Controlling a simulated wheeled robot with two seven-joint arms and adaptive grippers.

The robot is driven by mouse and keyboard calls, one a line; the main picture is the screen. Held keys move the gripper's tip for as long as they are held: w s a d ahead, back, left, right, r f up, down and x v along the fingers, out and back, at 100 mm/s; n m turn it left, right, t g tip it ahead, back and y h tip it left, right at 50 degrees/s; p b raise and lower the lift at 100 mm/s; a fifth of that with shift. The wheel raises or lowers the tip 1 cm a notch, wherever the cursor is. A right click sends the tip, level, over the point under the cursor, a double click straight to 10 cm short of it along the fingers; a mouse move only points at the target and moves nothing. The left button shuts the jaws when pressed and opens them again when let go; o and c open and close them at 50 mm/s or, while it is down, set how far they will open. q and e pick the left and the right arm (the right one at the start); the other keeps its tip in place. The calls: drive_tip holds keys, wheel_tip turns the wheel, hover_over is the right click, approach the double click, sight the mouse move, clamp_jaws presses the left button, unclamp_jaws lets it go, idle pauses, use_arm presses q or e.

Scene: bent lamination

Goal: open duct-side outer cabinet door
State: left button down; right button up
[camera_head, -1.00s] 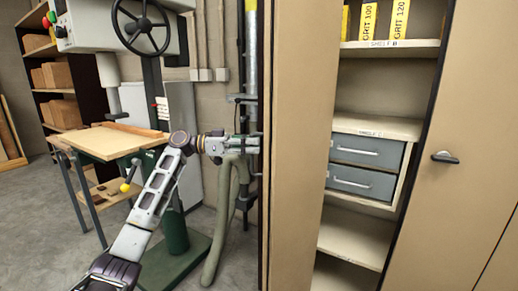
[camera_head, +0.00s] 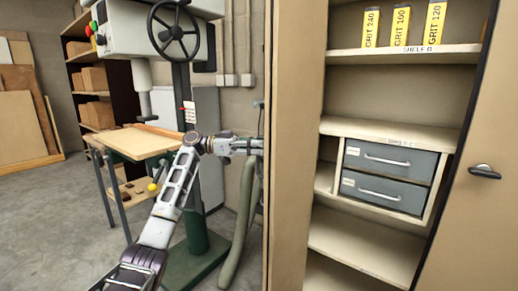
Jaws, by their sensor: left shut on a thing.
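The duct-side outer cabinet door (camera_head: 295,150) is a tall tan panel standing ajar left of the cabinet opening, seen from its inner side. My left gripper (camera_head: 254,146) is at this door's outer side, by its left edge, shut on what appears to be the door's handle. The handle and the fingertips are largely hidden behind the door edge. My right gripper is out of view.
The open cabinet shows shelves (camera_head: 372,262), grey drawers (camera_head: 392,160) and yellow grit boxes (camera_head: 401,26). Another tan door (camera_head: 493,120) with a dark handle (camera_head: 484,172) is at right. A drill press (camera_head: 150,30), worktable (camera_head: 130,141) and hose (camera_head: 240,215) stand left.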

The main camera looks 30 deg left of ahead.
use_arm(q)
drive_tip(key=shift+r, duration=0.15)
drive_tip(key=c, duration=1.5)
unclamp_jaws()
drive_tip(key=shift+w+d, duration=0.1)
drive_tip(key=v, duration=1.2)
drive_tip(key=shift+f, duration=0.2)
